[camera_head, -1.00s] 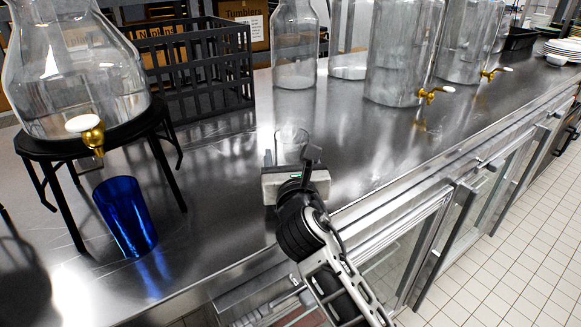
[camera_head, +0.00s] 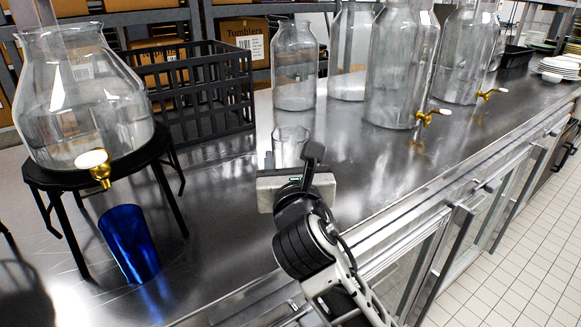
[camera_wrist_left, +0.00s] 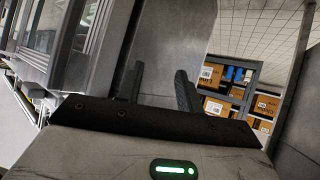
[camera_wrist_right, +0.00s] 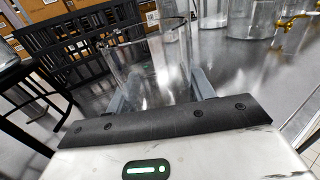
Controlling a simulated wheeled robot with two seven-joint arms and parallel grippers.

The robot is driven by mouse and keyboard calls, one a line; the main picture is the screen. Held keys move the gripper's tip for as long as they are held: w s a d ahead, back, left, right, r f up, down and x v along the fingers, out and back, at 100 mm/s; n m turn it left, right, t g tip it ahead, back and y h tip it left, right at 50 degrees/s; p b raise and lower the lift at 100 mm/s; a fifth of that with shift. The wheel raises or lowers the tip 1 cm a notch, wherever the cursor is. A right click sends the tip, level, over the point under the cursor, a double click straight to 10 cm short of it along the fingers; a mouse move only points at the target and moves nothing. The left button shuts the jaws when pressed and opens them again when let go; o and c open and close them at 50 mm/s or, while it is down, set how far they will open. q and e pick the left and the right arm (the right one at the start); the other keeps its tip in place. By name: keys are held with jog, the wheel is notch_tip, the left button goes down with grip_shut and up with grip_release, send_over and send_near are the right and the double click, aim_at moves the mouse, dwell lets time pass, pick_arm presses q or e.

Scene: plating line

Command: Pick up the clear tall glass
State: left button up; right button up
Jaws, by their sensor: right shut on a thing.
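The clear tall glass (camera_head: 291,142) is see-through and upright over the steel counter. My right gripper (camera_head: 290,163) is shut on it, seen from behind in the head view. In the right wrist view the glass (camera_wrist_right: 150,65) stands between the two fingers (camera_wrist_right: 158,92), its rim towards the top. Its base is hidden by my gripper, so I cannot tell the gap to the counter. My left gripper (camera_wrist_left: 158,85) shows only in the left wrist view, its fingers apart with nothing between them.
A blue glass (camera_head: 130,243) stands at the left by a dispenser (camera_head: 85,100) on a black stand (camera_head: 160,146). A black crate (camera_head: 205,100) is behind. Clear jars (camera_head: 295,65) and dispensers with gold taps (camera_head: 400,65) stand along the back. The front right counter is clear.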

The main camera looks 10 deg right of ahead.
aim_at(287, 149)
jog(key=s+r, duration=0.1)
jog(key=s, duration=0.2)
jog(key=s+a+r, duration=0.1)
jog(key=s+r, duration=0.1)
jog(key=s, duration=0.1)
jog(key=s+a+r+p, duration=0.1)
jog(key=s+r, duration=0.1)
jog(key=s, duration=0.1)
jog(key=shift+s+a+r, duration=0.15)
jog(key=shift+s, duration=0.2)
jog(key=s+d+f+y, duration=0.1)
jog(key=s+d+f, duration=0.1)
jog(key=d+f, duration=0.3)
jog(key=s+d+f+n+y, duration=0.1)
jog(key=d+f, duration=0.4)
jog(key=f, duration=0.5)
jog(key=shift+s+d+f, duration=0.25)
jog(key=shift+s+d, duration=0.05)
jog(key=shift+s, duration=0.6)
